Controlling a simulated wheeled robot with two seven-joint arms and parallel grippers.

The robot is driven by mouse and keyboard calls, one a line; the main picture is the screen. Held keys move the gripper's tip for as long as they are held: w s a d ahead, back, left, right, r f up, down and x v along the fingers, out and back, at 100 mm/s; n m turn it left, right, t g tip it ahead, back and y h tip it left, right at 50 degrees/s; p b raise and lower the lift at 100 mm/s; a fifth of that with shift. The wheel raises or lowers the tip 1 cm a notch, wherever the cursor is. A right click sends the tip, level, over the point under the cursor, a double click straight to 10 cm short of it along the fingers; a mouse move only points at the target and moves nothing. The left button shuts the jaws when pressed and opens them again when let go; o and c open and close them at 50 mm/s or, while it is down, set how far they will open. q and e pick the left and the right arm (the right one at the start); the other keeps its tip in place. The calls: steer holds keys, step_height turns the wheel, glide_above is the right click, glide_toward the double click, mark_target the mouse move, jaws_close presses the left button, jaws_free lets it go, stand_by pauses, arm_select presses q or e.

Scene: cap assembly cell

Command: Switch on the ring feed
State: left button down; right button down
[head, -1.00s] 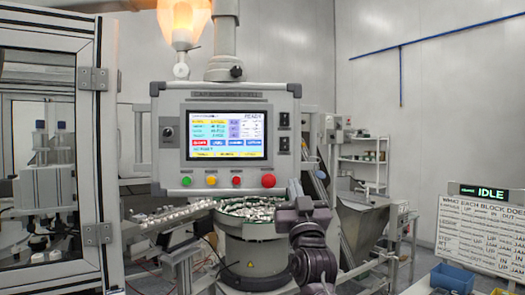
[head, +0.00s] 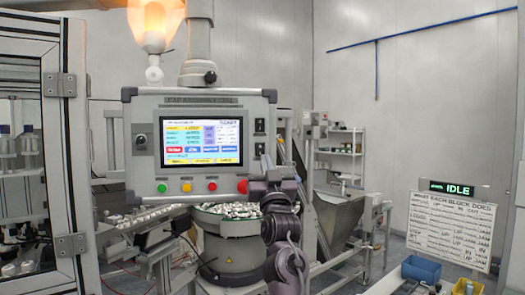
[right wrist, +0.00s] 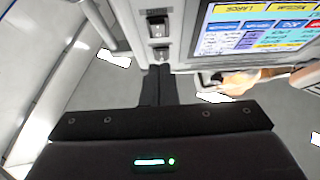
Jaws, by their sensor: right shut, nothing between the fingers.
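The control panel (head: 133,140) has a lit touchscreen (head: 202,141), a row of round buttons and two black rocker switches at its right edge. The upper switch (head: 259,127) and lower switch (head: 259,149) are visible; their labels are too small to read. Contact cannot be told. My left gripper is out of view.
A feeder bowl (head: 228,228) with pale parts stands below the panel. A framed machine enclosure (head: 78,150) is at the left. A hopper (head: 338,222), an IDLE sign (head: 452,188), a text board (head: 450,232) and a blue bin (head: 421,268) are to the right.

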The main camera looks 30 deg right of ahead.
mark_target(260, 150)
steer(key=w, duration=0.1)
steer(key=w+d+p, duration=0.1)
steer(key=w+p, duration=0.1)
steer(key=shift+w+d+r, duration=0.2)
steer(key=shift+w+r, duration=0.1)
steer(key=shift+r, duration=0.05)
steer(key=shift+w+d+f, duration=0.15)
steer(key=shift+w+d, duration=0.05)
steer(key=shift+w, duration=0.2)
steer(key=shift+w+f, duration=0.1)
